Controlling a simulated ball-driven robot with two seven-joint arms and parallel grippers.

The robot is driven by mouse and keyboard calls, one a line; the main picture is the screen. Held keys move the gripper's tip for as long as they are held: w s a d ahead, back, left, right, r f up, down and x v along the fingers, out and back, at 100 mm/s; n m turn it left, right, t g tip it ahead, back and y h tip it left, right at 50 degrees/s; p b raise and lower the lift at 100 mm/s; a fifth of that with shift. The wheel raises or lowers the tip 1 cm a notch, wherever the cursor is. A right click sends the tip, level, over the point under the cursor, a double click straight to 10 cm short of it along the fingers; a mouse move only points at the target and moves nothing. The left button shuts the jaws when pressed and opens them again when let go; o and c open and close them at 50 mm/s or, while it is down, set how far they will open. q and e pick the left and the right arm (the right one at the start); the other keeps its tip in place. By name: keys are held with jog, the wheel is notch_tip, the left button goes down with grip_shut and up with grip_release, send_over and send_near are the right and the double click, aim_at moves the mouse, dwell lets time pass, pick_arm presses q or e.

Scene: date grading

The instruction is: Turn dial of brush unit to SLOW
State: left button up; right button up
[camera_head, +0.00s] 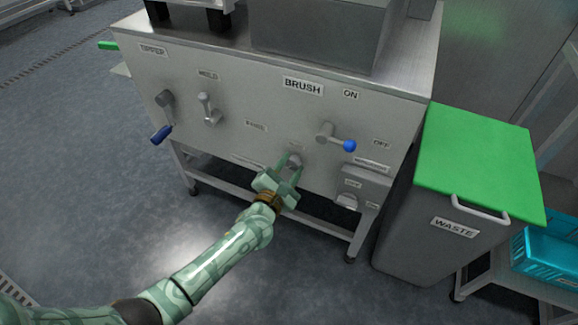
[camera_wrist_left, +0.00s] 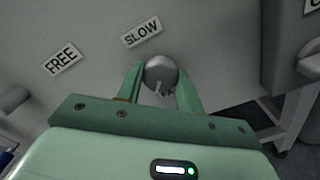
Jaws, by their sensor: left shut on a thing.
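The grey dial (camera_head: 294,161) of the brush unit sits low on the front panel (camera_head: 232,120), below the BRUSH label (camera_head: 302,86). My left gripper (camera_head: 290,164) is shut on it, one finger on each side. In the left wrist view the round dial (camera_wrist_left: 160,72) is between the two green fingertips (camera_wrist_left: 160,88). A SLOW label (camera_wrist_left: 142,32) is just above and left of the dial, and a FREE label (camera_wrist_left: 62,59) is farther left. A label below the dial is mostly hidden. Where the dial's mark points is unclear. My right gripper is not in view.
A blue-knobbed lever (camera_head: 349,146) is up and right of the dial, between ON and OFF labels. Another blue-handled lever (camera_head: 161,134) and a grey handle (camera_head: 209,112) are to the left. A grey WASTE bin (camera_head: 425,215) with a green lid stands at right.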

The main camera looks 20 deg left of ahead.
pick_arm(q)
jog(key=m, duration=0.3)
jog(key=shift+r+p, duration=0.1)
jog(key=shift+p, duration=0.25)
jog(key=m, duration=0.3)
jog(key=shift+m+p, duration=0.3)
jog(key=shift+p, duration=0.1)
jog(key=shift+m, duration=0.9)
jog(key=shift+m+p, duration=0.4)
jog(key=shift+m, duration=0.4)
jog(key=m+p, duration=0.1)
jog(key=m, duration=0.4)
jog(key=shift+m, duration=0.3)
jog(key=m, duration=0.2)
jog(key=shift+m, duration=0.3)
jog(key=m, duration=0.5)
jog(key=shift+s+d+f+p, duration=0.1)
jog(key=shift+f+p, duration=0.1)
jog(key=shift+p, duration=0.1)
jog(key=m, duration=0.4)
jog(key=shift+m, duration=0.3)
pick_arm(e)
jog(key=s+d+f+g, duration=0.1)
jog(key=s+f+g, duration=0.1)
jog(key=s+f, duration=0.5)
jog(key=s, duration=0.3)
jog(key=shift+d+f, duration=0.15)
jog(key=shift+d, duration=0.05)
